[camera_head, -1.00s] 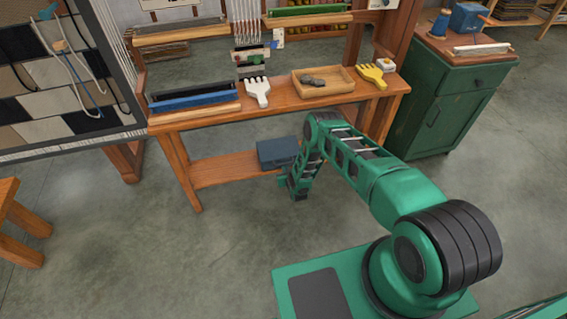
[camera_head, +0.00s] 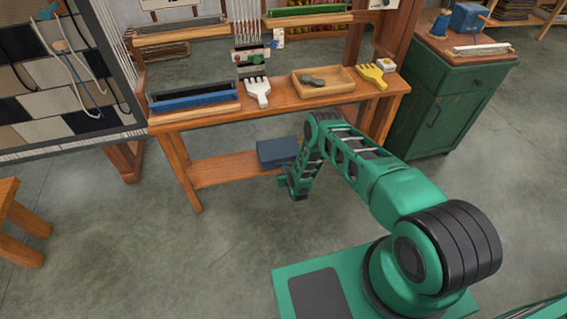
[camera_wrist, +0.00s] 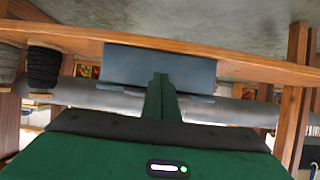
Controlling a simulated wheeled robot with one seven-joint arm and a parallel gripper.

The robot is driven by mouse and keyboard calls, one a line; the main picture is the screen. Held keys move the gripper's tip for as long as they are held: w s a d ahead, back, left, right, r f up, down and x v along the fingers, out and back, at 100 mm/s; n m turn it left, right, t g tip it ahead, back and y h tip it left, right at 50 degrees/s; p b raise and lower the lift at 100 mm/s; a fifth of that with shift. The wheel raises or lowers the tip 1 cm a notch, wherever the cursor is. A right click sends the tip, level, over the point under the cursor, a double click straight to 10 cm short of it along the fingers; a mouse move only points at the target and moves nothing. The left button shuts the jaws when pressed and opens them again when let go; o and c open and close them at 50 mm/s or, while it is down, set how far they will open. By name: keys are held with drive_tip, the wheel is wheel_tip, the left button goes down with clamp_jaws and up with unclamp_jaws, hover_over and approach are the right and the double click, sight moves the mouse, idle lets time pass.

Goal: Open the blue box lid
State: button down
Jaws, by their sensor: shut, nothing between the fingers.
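The blue box (camera_head: 276,153) sits on the low shelf of the wooden bench, and its lid looks down in the head view. In the wrist view the box (camera_wrist: 130,66) shows as a dark blue-grey panel with small tabs along its lower edge. My gripper (camera_wrist: 161,82) is shut and empty, its green fingers overlapping the box's lower edge in the picture. I cannot tell whether they touch it. In the head view my gripper (camera_head: 285,181) is low by the right front of the box, partly hidden by my arm.
The benchtop (camera_head: 280,110) above the shelf holds a wooden tray (camera_head: 340,84), a white comb (camera_head: 258,92) and a yellow comb (camera_head: 372,76). A bench leg (camera_head: 180,174) stands left of the box. A green cabinet (camera_head: 440,115) stands right.

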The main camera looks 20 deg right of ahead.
drive_tip(key=shift+s+r, duration=0.1)
drive_tip(key=shift+r, duration=2.7)
drive_tip(key=shift+w+r, duration=0.25)
drive_tip(key=shift+r, duration=0.5)
drive_tip(key=shift+w+r, duration=0.25)
drive_tip(key=shift+r, duration=0.55)
drive_tip(key=shift+w+r, duration=0.25)
drive_tip(key=shift+r, duration=0.5)
drive_tip(key=shift+w+r, duration=0.1)
drive_tip(key=shift+r, duration=0.05)
drive_tip(key=w+r, duration=0.1)
drive_tip(key=r, duration=0.1)
drive_tip(key=w+r, duration=0.1)
drive_tip(key=r, duration=0.1)
drive_tip(key=shift+w, duration=0.2)
drive_tip(key=shift+w+r, duration=0.1)
